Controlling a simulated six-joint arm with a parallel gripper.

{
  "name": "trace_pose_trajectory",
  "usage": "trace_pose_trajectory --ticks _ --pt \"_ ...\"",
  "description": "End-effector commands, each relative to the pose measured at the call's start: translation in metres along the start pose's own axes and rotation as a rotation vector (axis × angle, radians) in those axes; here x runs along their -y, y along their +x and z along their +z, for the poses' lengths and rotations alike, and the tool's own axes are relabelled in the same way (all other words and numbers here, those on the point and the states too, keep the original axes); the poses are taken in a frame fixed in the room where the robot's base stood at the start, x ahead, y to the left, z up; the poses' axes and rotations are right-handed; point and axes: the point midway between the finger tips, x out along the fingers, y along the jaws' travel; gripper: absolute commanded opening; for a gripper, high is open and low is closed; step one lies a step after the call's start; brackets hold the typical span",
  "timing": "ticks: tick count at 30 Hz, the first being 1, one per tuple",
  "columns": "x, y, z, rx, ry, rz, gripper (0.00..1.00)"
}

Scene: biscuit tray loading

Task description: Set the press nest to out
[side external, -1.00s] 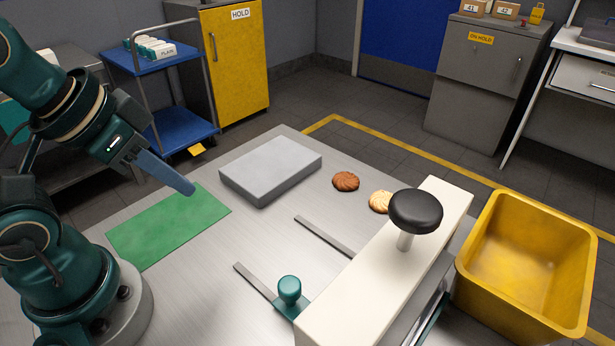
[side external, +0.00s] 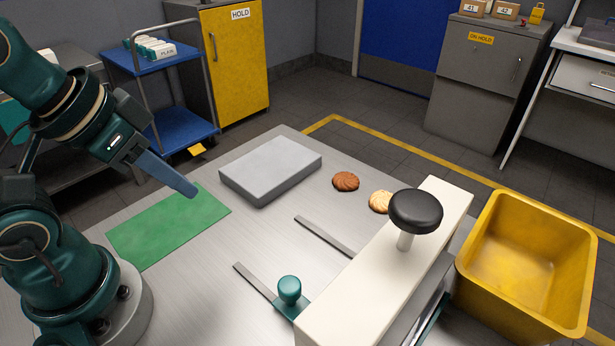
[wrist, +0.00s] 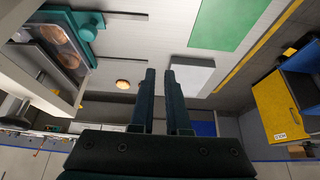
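The white press (side external: 335,300), with a black round knob (side external: 415,210) on top, stands at the front right of the steel table. The press nest shows as a teal knob and plate (side external: 290,291) at the press's left side, its remainder hidden under the press. In the wrist view its teal knob (wrist: 93,24) and a metal tray with brown biscuits (wrist: 52,32) show at upper left, within the press frame. Two grey rails (side external: 324,236) run out left from the press. My gripper (side external: 192,191) is above the green mat, away from the nest. In the wrist view its fingers (wrist: 160,72) are apart and empty.
A grey block (side external: 270,170), a brown biscuit (side external: 345,181) and a pale biscuit (side external: 381,202) lie on the table behind the rails. The green mat (side external: 165,230) lies at left. A yellow bin (side external: 480,270) stands right of the press. The table between mat and rails is clear.

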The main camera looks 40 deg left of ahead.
Motion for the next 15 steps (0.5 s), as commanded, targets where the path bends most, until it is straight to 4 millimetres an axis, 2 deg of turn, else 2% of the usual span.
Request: trace_pose_trajectory --ticks 1,3,4,8,11,15 --pt "0.000 0.000 0.000 0.000 0.012 0.000 0.38" --pt "0.000 0.000 0.000 0.002 0.061 0.000 0.65" --pt "0.000 0.000 0.001 0.003 0.096 0.000 0.69" --pt "0.000 -0.006 -0.010 -0.012 0.345 -0.001 0.69" --pt "-0.006 -0.008 -0.023 0.006 0.629 0.020 0.69" --pt "-0.024 -0.003 -0.040 0.048 1.070 0.088 0.69"
